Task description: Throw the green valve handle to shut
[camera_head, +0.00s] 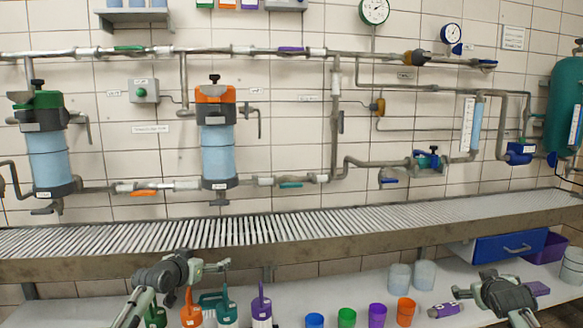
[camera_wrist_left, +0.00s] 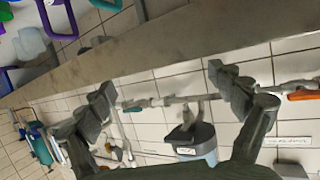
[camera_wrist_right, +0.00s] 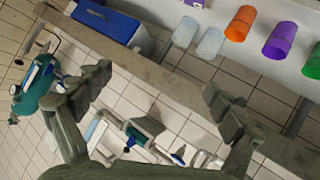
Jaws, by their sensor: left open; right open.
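Two handles look green or teal in the head view. A green handle (camera_head: 130,47) lies along the upper pipe at the left. A teal-green handle (camera_head: 290,185) lies along the lower pipe, right of the orange-topped filter. A teal handle also shows in the left wrist view (camera_wrist_left: 138,108), beyond the spread fingers. My left gripper (camera_head: 208,267) is open and empty, low in front of the roller conveyor, well below and apart from both handles. My right gripper (camera_head: 497,290) is open and empty at the lower right, far from them.
The roller conveyor (camera_head: 300,226) crosses between my grippers and the piping. An orange handle (camera_head: 144,193) and a purple handle (camera_head: 291,49) sit on other pipe stretches. Bottles, coloured cups and a blue drawer box (camera_head: 507,246) stand below the conveyor. Space above the conveyor is clear.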

